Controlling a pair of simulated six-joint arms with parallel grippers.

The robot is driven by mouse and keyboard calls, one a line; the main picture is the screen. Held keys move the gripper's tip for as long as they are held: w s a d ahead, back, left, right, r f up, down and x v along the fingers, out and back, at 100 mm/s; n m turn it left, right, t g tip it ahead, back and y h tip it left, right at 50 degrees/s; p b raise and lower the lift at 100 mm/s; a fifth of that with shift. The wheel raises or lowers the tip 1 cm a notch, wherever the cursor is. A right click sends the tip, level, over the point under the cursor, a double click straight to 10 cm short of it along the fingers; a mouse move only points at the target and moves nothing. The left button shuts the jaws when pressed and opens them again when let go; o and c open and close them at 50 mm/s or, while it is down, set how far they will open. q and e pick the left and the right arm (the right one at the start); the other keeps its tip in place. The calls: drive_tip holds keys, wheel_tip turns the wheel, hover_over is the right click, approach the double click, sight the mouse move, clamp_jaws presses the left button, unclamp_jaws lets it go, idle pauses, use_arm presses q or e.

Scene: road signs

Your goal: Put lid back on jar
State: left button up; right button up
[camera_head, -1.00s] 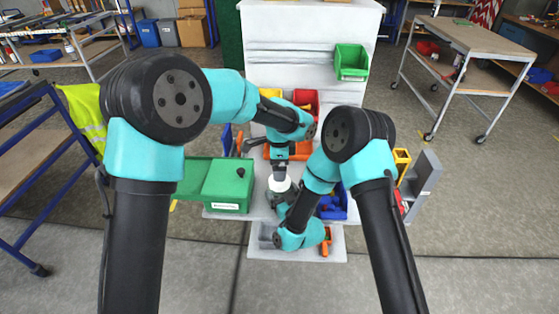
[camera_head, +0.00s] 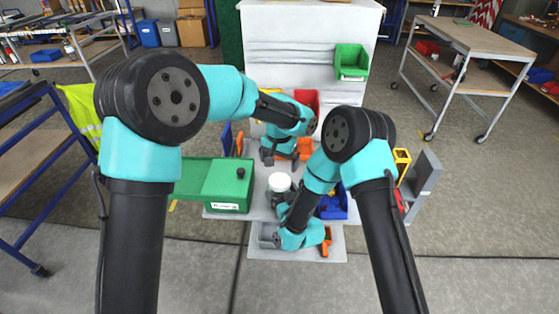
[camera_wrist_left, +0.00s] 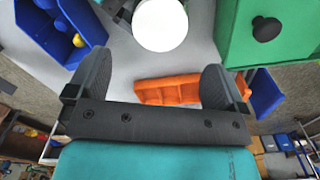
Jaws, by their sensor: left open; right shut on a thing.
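A round white lid (camera_head: 280,182) sits at the middle of the workbench, in front of my right gripper. It also shows as a white disc at the top of the left wrist view (camera_wrist_left: 160,24). The jar under it is hidden, so I cannot tell how the lid is seated. My left gripper (camera_head: 280,158) is open and empty, apart from the lid and on its far side. Its two spread fingers show in the left wrist view (camera_wrist_left: 155,78). My right gripper (camera_head: 280,200) is low beside the lid, shut on the jar, mostly hidden by its arm.
A green box (camera_head: 228,190) with a black knob stands left of the lid. A blue bin (camera_head: 340,208) with yellow items is at the right. An orange bin (camera_wrist_left: 178,88) lies beyond the lid, below my left gripper.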

sight(280, 180)
drive_tip(key=shift+f, duration=0.1)
use_arm(q)
drive_tip(key=shift+f, duration=4.05)
drive_tip(key=c, duration=1)
drive_tip(key=shift+o, duration=0.2)
drive_tip(key=o, duration=1)
drive_tip(key=shift+r, duration=0.15)
